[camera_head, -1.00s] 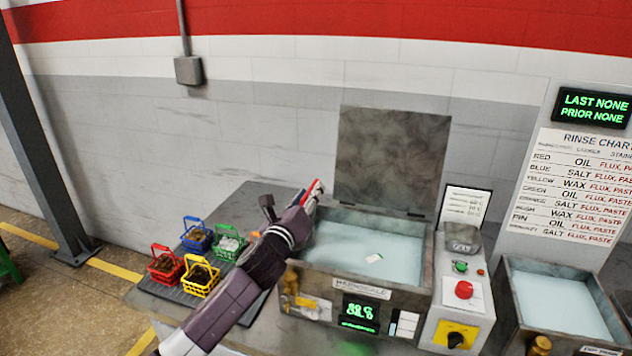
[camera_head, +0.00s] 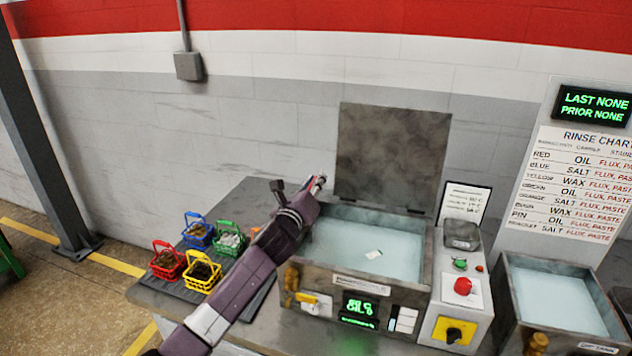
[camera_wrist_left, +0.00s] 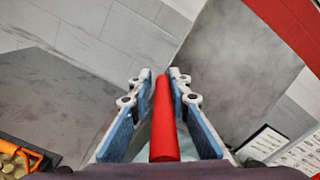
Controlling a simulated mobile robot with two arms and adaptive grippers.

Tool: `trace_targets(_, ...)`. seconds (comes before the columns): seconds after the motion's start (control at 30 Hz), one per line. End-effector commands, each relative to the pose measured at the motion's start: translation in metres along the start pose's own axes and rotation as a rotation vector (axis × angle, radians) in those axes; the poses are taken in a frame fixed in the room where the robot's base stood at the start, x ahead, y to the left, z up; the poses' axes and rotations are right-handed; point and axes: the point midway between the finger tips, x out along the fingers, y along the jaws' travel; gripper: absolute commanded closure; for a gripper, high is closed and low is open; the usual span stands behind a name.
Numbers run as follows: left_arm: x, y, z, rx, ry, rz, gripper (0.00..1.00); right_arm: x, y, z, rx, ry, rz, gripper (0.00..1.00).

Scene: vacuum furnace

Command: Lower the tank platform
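My left gripper (camera_head: 318,183) is at the back left corner of the open tank (camera_head: 420,290). In the left wrist view its two blue-padded fingers (camera_wrist_left: 163,85) stand close on either side of a red bar (camera_wrist_left: 165,120), which looks held at the tips. In the head view only a little red shows at the gripper. The tank holds pale liquid (camera_head: 350,240) with a small white tag (camera_head: 374,254) in it. I cannot make out the platform itself. My right gripper is not in view.
Red (camera_head: 167,262), blue (camera_head: 197,232), green (camera_head: 229,240) and yellow (camera_head: 201,274) baskets stand left of my arm. The tank's raised lid (camera_head: 390,155) stands behind it. A control box (camera_head: 450,300) with a red button and a second tank (camera_head: 560,300) are to the right.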

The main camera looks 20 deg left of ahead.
Motion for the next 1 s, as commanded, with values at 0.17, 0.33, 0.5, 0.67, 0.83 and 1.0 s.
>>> trace_targets(0.17, 0.0, -0.003, -0.001, -0.003, 0.0, -0.005, 1.0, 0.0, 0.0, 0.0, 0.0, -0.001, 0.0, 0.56)
trace_targets(0.33, 0.0, -0.003, -0.001, -0.003, 0.001, -0.005, 1.0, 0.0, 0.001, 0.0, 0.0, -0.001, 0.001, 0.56)
trace_targets(0.5, 0.0, 0.003, -0.009, -0.004, 0.002, -0.004, 1.0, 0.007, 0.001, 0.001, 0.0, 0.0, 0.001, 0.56)
trace_targets(0.67, 0.0, 0.016, -0.03, -0.004, 0.005, -0.003, 1.0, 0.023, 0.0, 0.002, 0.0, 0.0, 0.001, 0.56)
trace_targets(0.83, -0.001, 0.019, -0.035, -0.006, 0.007, -0.001, 1.0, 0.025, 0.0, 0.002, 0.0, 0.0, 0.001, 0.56)
trace_targets(1.0, -0.001, 0.019, -0.036, -0.006, 0.008, 0.0, 1.0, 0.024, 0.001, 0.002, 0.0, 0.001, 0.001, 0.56)
